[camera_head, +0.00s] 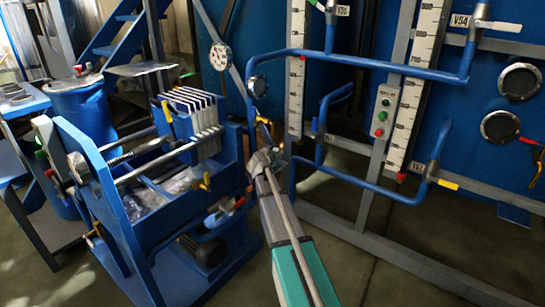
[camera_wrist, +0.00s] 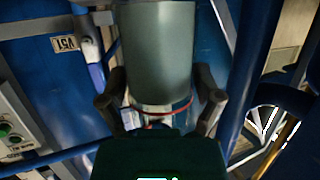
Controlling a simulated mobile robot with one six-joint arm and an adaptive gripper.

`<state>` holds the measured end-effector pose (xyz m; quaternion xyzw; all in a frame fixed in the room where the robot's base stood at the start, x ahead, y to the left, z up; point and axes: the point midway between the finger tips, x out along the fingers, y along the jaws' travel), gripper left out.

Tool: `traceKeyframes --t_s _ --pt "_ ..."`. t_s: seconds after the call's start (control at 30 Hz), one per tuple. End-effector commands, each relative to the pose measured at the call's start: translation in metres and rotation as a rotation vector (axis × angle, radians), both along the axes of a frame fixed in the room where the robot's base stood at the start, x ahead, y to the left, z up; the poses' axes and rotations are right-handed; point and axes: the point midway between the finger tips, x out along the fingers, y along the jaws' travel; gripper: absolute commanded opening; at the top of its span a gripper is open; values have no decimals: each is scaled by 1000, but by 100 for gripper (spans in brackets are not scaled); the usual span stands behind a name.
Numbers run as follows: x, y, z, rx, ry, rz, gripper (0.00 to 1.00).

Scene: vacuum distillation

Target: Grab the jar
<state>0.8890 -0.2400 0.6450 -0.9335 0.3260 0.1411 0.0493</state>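In the wrist view a smooth grey-green cylinder (camera_wrist: 157,50), which looks like the jar, stands out ahead with a thin red ring around its lower end. The two dark fingers of my gripper (camera_wrist: 160,88) are spread wide, one on each side of it. I cannot tell whether the fingertips touch it. In the head view my gripper (camera_head: 262,158) is at the end of the teal and grey arm, in front of the blue pipework. I cannot make out the jar there.
A blue filter press (camera_head: 125,235) with white plates stands just left of my gripper. Blue pipes (camera_head: 340,175) and level gauges (camera_head: 410,85) stand to the right and behind. A blue lidded drum (camera_head: 85,110) is at the far left. Floor is open at the lower right.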

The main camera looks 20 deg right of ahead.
Motion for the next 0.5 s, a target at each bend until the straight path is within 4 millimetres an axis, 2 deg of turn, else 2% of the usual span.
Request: traceKeyframes --t_s 0.03,0.23,0.3,0.5 --pt "0 0 0 0 0 0 61" --pt "0 0 0 0 0 0 24" --pt "0 0 0 0 0 0 16" --pt "0 0 0 0 0 0 16"
